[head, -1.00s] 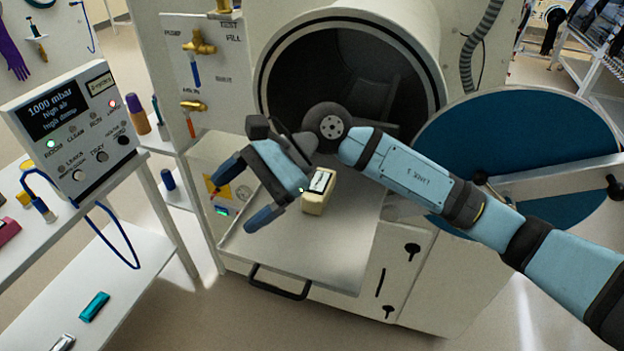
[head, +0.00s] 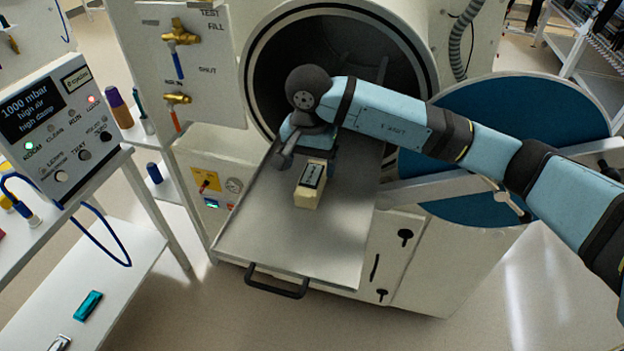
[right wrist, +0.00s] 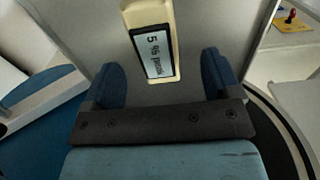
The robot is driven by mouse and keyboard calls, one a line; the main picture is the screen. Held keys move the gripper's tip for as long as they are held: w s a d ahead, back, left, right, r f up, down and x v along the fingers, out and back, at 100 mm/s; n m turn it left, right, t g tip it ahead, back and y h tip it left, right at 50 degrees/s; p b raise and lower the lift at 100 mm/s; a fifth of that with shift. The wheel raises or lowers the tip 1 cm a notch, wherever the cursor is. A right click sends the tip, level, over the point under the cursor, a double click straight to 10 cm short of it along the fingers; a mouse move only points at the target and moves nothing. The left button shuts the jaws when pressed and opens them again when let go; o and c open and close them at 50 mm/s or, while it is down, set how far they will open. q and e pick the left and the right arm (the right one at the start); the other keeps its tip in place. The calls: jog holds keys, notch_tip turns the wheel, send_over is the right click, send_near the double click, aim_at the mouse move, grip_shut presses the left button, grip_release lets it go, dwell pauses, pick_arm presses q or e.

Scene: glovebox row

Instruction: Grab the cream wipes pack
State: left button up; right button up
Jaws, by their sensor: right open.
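The cream wipes pack (head: 309,185) is a small cream block with a dark-edged pale label on its top. It sits on the grey slide-out tray (head: 265,245) in front of the round chamber. My right gripper (right wrist: 160,66) is open, low over the tray on the chamber side of the pack. In the right wrist view the near end of the pack (right wrist: 152,42) lies between the lines of the two blue fingers, apart from both. In the head view the right gripper's fingers are mostly hidden behind my wrist. My left gripper is not in view.
The dark chamber opening (head: 340,75) is behind my right wrist. Its round blue door (head: 500,120) stands open at right. A control box (head: 55,130) and white shelves are at left. The front of the tray, by its black handle (head: 277,288), is clear.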

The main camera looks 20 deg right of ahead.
aim_at(312, 174)
jog(key=f, duration=0.1)
jog(key=f+p, duration=0.1)
jog(key=f, duration=0.2)
jog(key=shift+d+f+p, duration=0.3)
jog(key=shift+f+p, duration=0.05)
jog(key=shift+f, duration=0.4)
jog(key=shift+c, duration=0.5)
jog(key=c, duration=1)
